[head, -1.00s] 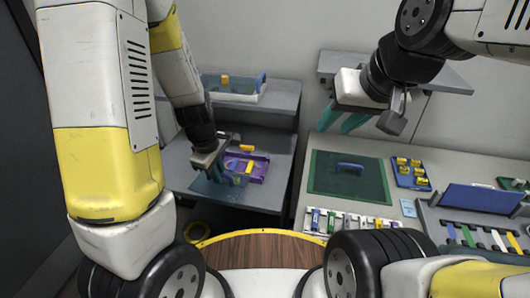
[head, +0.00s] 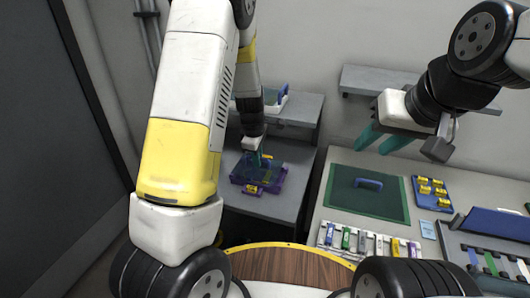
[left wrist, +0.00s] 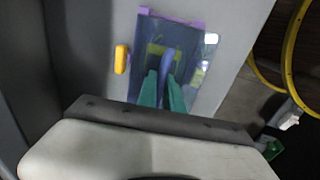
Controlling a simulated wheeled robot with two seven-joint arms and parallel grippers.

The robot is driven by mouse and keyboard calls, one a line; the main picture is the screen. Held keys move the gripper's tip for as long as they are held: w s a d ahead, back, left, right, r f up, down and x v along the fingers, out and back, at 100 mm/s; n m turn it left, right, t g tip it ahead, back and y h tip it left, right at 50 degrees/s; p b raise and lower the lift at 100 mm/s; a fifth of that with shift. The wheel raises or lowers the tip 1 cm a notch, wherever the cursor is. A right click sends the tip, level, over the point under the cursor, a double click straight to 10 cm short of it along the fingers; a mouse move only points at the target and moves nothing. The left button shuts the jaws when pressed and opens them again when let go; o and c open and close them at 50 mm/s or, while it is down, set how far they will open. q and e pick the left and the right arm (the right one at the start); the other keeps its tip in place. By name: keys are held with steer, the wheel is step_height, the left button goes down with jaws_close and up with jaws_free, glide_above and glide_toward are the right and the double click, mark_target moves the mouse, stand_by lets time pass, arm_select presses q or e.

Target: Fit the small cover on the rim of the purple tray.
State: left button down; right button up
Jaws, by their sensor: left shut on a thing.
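The small cover (head: 268,174) is a see-through dark blue plate, also in the left wrist view (left wrist: 185,38). My left gripper (head: 256,160) is shut on its blue upright handle, between the teal fingers (left wrist: 163,88). The cover lies over the purple tray (head: 277,188), whose edge shows past it in the left wrist view (left wrist: 143,11). I cannot tell whether the cover touches the rim or hovers just above it. Yellow parts show under or beside it. My right gripper (head: 384,140) is open and empty above the right table.
The purple tray stands on a grey side table (head: 290,215). A yellow piece (left wrist: 121,58) lies beside the tray.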

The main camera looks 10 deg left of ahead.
arm_select(q)
steer(key=shift+w+f, duration=0.15)
steer(key=shift+w, duration=0.85)
steer(key=shift+s+f, duration=0.1)
steer(key=shift+f, duration=1.55)
steer(key=shift+f, duration=0.2)
steer(key=c, duration=1.5)
jaws_free()
